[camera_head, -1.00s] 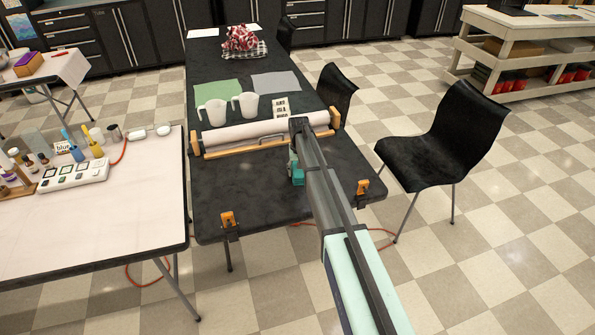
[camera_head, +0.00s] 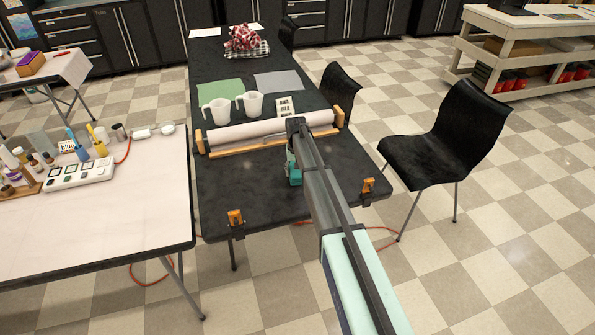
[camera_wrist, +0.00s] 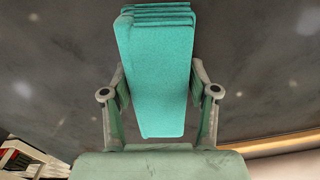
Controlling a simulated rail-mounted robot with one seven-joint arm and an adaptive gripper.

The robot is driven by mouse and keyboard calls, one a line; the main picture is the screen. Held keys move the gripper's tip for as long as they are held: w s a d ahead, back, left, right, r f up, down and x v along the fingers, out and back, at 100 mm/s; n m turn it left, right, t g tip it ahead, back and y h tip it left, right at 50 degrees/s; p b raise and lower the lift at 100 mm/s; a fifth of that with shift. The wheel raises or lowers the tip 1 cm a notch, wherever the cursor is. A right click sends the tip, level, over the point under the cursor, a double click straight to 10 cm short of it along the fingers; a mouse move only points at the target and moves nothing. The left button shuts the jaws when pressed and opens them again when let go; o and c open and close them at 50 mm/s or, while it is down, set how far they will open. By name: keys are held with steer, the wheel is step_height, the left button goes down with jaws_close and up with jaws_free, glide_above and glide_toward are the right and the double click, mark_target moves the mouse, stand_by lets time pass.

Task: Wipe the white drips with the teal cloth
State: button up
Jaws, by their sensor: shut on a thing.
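My gripper (camera_wrist: 160,100) is shut on the folded teal cloth (camera_wrist: 157,75), which sticks out past the fingers in the wrist view. In the head view the teal cloth (camera_head: 295,177) is low over the near part of the dark table (camera_head: 245,185), left of my arm. Whether it touches the tabletop is hard to tell. Faint pale spots, likely the white drips (camera_wrist: 295,83), show on the dark surface in the wrist view, on both sides of the cloth. They are too small to make out in the head view. Anything under the cloth is hidden.
A paper roll (camera_head: 270,130) in a wooden holder crosses the table beyond the cloth, with two white pitchers (camera_head: 216,112) behind it. Orange clamps (camera_head: 236,217) grip the near edge. A black chair (camera_head: 445,140) stands right; a pale table (camera_head: 110,210) stands left.

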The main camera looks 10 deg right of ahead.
steer(key=shift+a, duration=0.45)
steer(key=shift+r+p, duration=1.55)
steer(key=shift+r, duration=2.55)
steer(key=shift+w+f+b, duration=0.1)
steer(key=shift+f+b, duration=0.05)
steer(key=shift+b, duration=0.2)
